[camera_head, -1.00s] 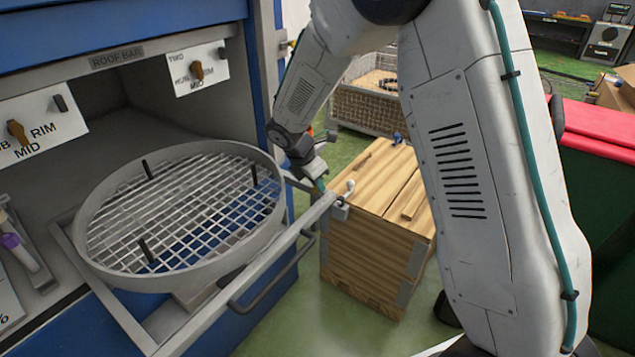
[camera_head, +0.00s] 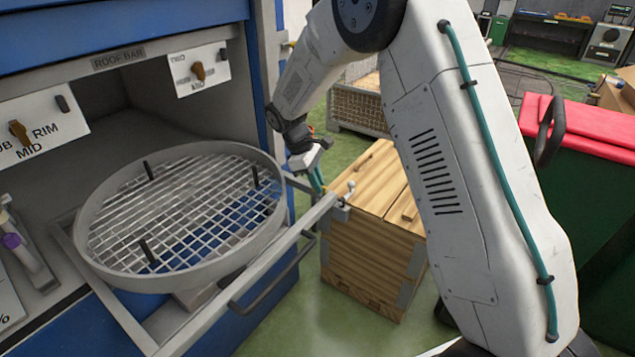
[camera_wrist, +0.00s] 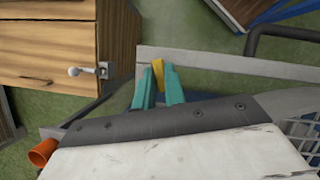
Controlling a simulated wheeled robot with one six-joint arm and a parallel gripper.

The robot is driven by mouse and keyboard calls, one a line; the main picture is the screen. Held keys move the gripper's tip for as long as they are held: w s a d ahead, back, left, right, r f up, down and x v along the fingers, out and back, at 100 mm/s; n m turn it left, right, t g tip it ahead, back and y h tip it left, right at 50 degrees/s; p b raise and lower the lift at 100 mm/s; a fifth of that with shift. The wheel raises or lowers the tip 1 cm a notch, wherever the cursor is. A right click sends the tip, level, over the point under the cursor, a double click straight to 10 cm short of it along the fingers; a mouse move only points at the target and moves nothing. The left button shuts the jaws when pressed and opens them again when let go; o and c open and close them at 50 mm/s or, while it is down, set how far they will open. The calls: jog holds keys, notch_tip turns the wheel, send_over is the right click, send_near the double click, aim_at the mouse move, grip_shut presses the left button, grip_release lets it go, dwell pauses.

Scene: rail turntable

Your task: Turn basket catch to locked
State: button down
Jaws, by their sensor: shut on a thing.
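The round grey basket (camera_head: 180,268) with a wire mesh floor sits on a pulled-out frame (camera_head: 265,262) at the cabinet. A small silver lever with a ball end (camera_head: 350,188) stands on a bracket at the frame's outer right corner. The lever also shows in the wrist view (camera_wrist: 75,71), left of my gripper and apart from it. My gripper (camera_wrist: 157,88) has teal fingers, shut on a small yellow piece (camera_wrist: 158,72) beside the frame's rail. My gripper (camera_head: 316,181) is near that corner in the head view. What the yellow piece belongs to is hidden; the catch's setting is unclear.
A wooden crate (camera_head: 365,265) stands just beyond the frame corner. A dark handle bar (camera_head: 275,282) runs along the frame's front. Dial panels (camera_head: 205,68) are on the cabinet. A green bin with a red lid (camera_head: 580,125) stands right. Green floor shows between.

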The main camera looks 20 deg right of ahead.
jog(key=shift+m+g+y, duration=0.5)
jog(key=shift+m, duration=1.2)
jog(key=c, duration=1.5)
grip_release()
jog(key=shift+o, duration=0.2)
jog(key=shift+w+r, duration=0.1)
jog(key=v, duration=0.7)
jog(key=shift+r, duration=0.3)
jog(key=shift+w, duration=0.15)
